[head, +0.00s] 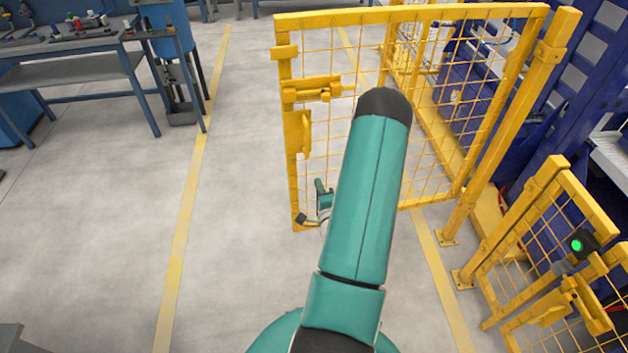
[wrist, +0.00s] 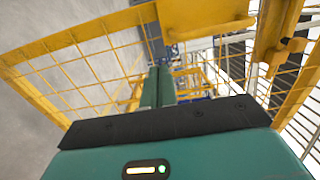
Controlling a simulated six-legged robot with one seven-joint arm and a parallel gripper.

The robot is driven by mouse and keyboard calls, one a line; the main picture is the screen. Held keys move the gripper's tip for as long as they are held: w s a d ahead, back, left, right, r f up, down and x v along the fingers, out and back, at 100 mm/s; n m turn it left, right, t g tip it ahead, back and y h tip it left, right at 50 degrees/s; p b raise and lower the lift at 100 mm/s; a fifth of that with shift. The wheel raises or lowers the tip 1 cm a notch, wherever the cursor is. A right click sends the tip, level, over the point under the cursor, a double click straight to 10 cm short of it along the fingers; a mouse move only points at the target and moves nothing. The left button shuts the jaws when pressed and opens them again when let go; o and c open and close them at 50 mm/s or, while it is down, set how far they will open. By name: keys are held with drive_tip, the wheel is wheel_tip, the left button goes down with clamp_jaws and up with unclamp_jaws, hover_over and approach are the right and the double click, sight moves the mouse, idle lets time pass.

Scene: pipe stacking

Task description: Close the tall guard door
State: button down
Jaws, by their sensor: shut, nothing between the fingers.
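The tall guard door (head: 398,15), a yellow frame with wire mesh, stands swung open in the head view. Its right side is at a yellow post (head: 508,125); its free edge (head: 289,170) is on the left. A latch (head: 318,88) and a handle (head: 304,133) sit on that edge. The door's mesh (wrist: 75,72) and yellow fittings (wrist: 205,15) also show close up in the wrist view. My gripper (head: 301,219) is shut and empty by the door's lower free corner. My arm hides part of the mesh, and I cannot tell whether the gripper touches the frame.
A lower yellow fence section (head: 545,265) with a green light (head: 577,245) stands at the lower right. Blue machinery (head: 470,75) is behind the door. A workbench (head: 85,60) and stand (head: 175,60) are at the upper left. The floor (head: 100,230) on the left is clear.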

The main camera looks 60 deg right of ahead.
sight(311, 160)
drive_tip(key=x, duration=1.2)
drive_tip(key=shift+w, duration=0.15)
